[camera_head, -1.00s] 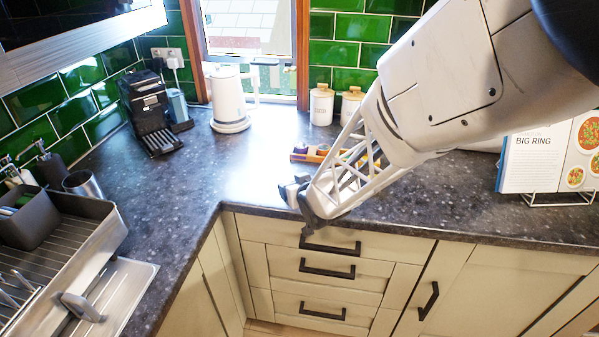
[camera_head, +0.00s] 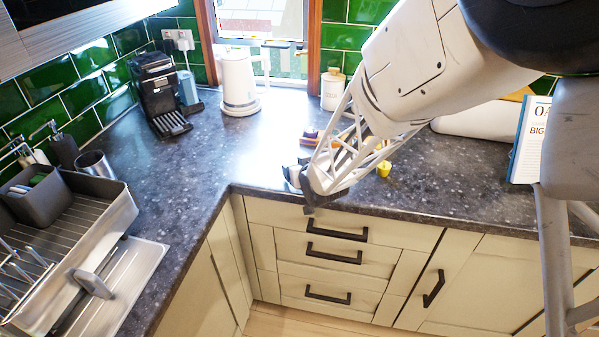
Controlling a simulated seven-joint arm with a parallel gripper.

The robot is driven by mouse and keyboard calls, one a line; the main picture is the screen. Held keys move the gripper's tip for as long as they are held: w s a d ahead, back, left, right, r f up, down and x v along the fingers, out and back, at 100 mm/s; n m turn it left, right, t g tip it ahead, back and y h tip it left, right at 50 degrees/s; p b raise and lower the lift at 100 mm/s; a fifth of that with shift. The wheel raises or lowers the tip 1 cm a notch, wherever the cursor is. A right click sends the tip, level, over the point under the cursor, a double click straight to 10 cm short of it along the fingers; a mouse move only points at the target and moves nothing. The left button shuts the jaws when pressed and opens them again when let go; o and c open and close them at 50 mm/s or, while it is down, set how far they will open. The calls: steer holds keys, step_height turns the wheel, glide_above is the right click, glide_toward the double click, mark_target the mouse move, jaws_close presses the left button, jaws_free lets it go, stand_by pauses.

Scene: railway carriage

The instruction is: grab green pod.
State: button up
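My gripper (camera_head: 303,189) is over the front edge of the dark worktop, above the cream drawers. Its fingers are small and seen edge-on, so I cannot tell whether they are open or shut, and I see nothing held. A low tray with small coloured pieces (camera_head: 309,138) lies on the worktop just behind my gripper, mostly hidden by it and my pale lattice arm link. A small yellow object (camera_head: 383,169) stands to the right of that link. I cannot make out a green pod; it may be hidden behind my arm.
A black coffee machine (camera_head: 158,95) and a white kettle (camera_head: 239,81) stand at the back left. A white canister (camera_head: 333,89) is by the window. The worktop left of my gripper is clear.

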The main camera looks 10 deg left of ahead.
steer(key=shift+c, duration=0.2)
steer(key=c, duration=1)
steer(key=shift+r, duration=0.15)
steer(key=shift+r, duration=0.85)
steer(key=shift+s+r, duration=0.15)
steer(key=shift+r, duration=0.75)
steer(key=s+d, duration=0.2)
steer(key=s, duration=0.2)
steer(key=s+d+r, duration=0.1)
steer(key=s+d, duration=0.2)
steer(key=s, duration=0.2)
steer(key=s+d, duration=0.2)
steer(key=s, duration=0.3)
steer(key=shift+d+r, duration=0.15)
steer(key=shift+w, duration=0.15)
